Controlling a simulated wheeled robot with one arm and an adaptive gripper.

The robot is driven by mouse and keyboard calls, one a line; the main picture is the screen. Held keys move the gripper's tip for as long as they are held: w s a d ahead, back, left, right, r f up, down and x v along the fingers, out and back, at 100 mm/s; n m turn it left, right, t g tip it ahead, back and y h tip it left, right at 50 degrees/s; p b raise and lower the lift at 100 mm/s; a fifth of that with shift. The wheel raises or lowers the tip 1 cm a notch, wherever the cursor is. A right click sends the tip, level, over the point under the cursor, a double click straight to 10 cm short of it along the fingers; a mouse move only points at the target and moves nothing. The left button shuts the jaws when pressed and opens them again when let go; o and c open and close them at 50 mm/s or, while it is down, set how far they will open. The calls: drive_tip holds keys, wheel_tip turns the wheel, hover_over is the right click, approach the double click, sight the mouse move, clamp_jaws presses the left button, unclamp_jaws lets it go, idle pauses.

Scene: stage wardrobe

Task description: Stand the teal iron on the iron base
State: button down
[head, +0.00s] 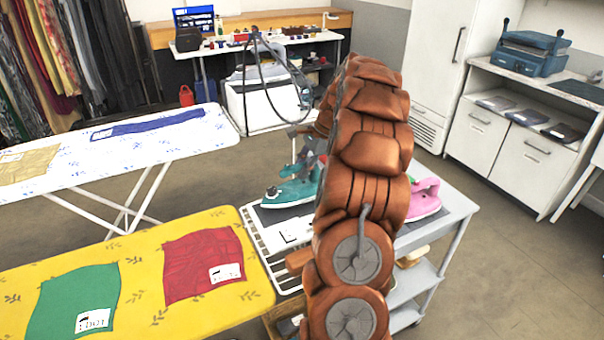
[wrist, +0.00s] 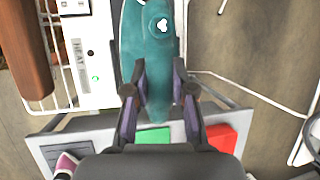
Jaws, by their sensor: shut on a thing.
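The teal iron (head: 294,190) is at the left side of the grey trolley, over a dark patch; I cannot tell whether it touches it. My gripper (head: 305,165) is at the iron's upper part, partly hidden by my arm. In the wrist view my gripper (wrist: 158,90) is shut on the teal iron (wrist: 152,50), one finger on each side. A white unit (wrist: 95,75) with a HEAT label and a green light lies left of the iron; it also shows in the head view (head: 295,232). I cannot tell for sure which part is the iron base.
A pink iron (head: 424,197) stands on the trolley (head: 450,208), right of my arm. Green (wrist: 152,136) and red (wrist: 222,138) patches lie near my gripper. A yellow board (head: 130,270) with green and red cloths is at left, a white ironing board (head: 90,175) behind it.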

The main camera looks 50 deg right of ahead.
drive_tip(key=shift+f, duration=1.15)
drive_tip(key=c, duration=1)
unclamp_jaws()
drive_tip(key=shift+f, duration=0.15)
drive_tip(key=b+v, duration=0.1)
drive_tip(key=v, duration=1.1)
